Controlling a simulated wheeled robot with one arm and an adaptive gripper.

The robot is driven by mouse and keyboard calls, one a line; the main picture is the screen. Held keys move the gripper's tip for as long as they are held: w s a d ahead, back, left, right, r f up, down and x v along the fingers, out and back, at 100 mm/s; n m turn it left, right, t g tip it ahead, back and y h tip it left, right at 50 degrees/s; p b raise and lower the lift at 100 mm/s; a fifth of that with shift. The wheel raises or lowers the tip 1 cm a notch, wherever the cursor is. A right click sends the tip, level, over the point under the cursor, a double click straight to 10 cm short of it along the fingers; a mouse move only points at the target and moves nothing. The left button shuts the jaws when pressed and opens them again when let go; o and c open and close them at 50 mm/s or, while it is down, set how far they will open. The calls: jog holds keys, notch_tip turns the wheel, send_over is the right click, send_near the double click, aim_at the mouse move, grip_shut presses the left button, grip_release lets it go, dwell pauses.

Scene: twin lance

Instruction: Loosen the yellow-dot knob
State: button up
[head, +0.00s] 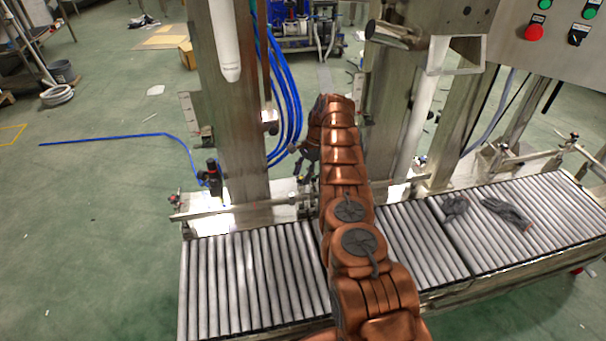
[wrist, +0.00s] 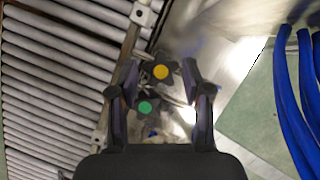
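In the wrist view, a dark star-shaped knob with a yellow dot (wrist: 161,72) sits by the metal rail, just beyond the fingertips and toward the right finger. A second dark knob with a green dot (wrist: 145,107) lies nearer, between the fingers and toward the left one. My gripper (wrist: 155,88) is open, with a finger on each side of the knobs and nothing visibly held. In the head view, my gripper (head: 303,155) is small and partly hidden by my copper arm, beside the conveyor's back rail. I cannot make out the knobs there.
The roller conveyor (head: 255,275) runs along the front, with dark gloves (head: 507,212) on its right part. Steel posts (head: 235,110) and blue hoses (head: 287,90) stand close to my gripper. Hoses (wrist: 295,95) also show at right in the wrist view.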

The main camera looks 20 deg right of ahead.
jog(key=shift+o, duration=0.8)
jog(key=shift+r+m+p, duration=0.2)
jog(key=shift+m+p, duration=0.1)
jog(key=shift+p, duration=0.1)
jog(key=shift+m+t+p, duration=0.4)
jog(key=shift+m+p, duration=0.2)
jog(key=shift+p, duration=0.15)
